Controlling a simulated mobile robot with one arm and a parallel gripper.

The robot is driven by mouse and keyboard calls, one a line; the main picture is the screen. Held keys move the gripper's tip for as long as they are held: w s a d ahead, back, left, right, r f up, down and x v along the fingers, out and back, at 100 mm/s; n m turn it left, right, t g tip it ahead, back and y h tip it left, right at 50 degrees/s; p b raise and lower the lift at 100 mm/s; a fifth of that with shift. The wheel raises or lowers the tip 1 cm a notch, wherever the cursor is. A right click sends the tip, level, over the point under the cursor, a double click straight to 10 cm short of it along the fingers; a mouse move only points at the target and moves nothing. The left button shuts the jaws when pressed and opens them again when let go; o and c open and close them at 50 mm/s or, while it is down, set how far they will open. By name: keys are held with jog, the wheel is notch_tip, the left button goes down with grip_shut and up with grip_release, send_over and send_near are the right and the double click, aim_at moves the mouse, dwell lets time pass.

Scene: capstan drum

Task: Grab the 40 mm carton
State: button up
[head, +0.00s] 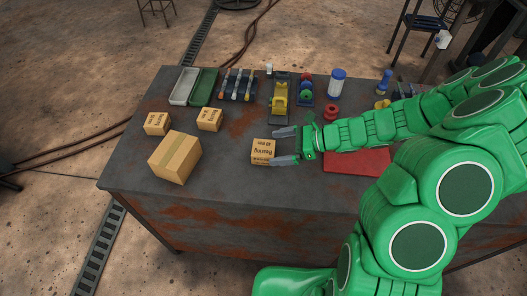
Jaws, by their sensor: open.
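Several tan cartons sit on the dark table in the head view. One small carton with dark print (261,154) stands directly in front of my gripper (275,147). My gripper is open, its two grey fingers pointing left, one near the carton's far right corner and one near its front right edge. Whether they touch it I cannot tell. Two other small cartons stand further left, one at the far left (156,124) and one right of it (208,120). A larger taped carton (175,157) stands in front of them. Size marks are too small to read surely.
The rusty dark table (225,185) has free room in front of the cartons. A red mat (357,161) lies under my arm. Along the back stand a white tray (183,87), a green tray (203,87), a yellow tool (280,96) and a blue-capped jar (337,84).

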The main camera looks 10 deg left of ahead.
aim_at(267, 148)
jog(key=shift+x, duration=3.25)
jog(key=shift+r, duration=0.1)
jog(key=c, duration=1.1)
jog(key=shift+r, duration=5)
